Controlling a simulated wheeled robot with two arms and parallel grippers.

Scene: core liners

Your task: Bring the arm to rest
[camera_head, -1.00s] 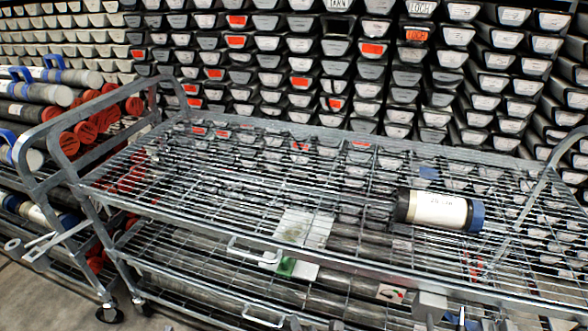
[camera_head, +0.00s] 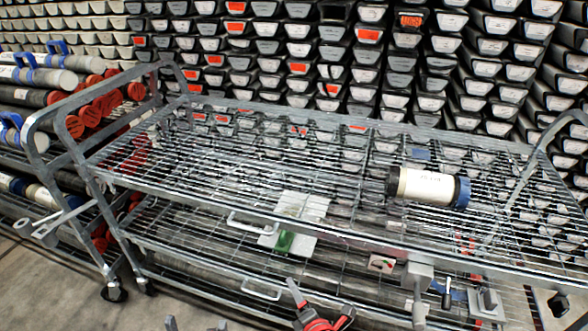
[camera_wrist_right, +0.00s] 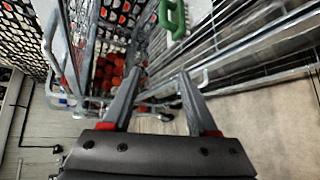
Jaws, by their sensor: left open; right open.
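A white core liner (camera_head: 424,186) with a dark end and a blue end lies on its side on the top wire shelf of the metal cart (camera_head: 330,226), right of its middle. Two grey fingertips of my left gripper (camera_head: 194,324) show at the bottom edge of the head view, apart; the rest is cut off. My right gripper (camera_head: 322,298), with red parts, is at the bottom centre, in front of the cart and away from the liner. In the right wrist view its two fingers (camera_wrist_right: 156,84) are spread with nothing between them.
Rows of stacked trays (camera_head: 330,55) with white and orange labels fill the back. Tubes with red caps (camera_head: 100,100) lie on a rack at the left. A green handle (camera_wrist_right: 173,18) shows near the cart in the wrist view. Bare floor (camera_head: 70,292) lies front left.

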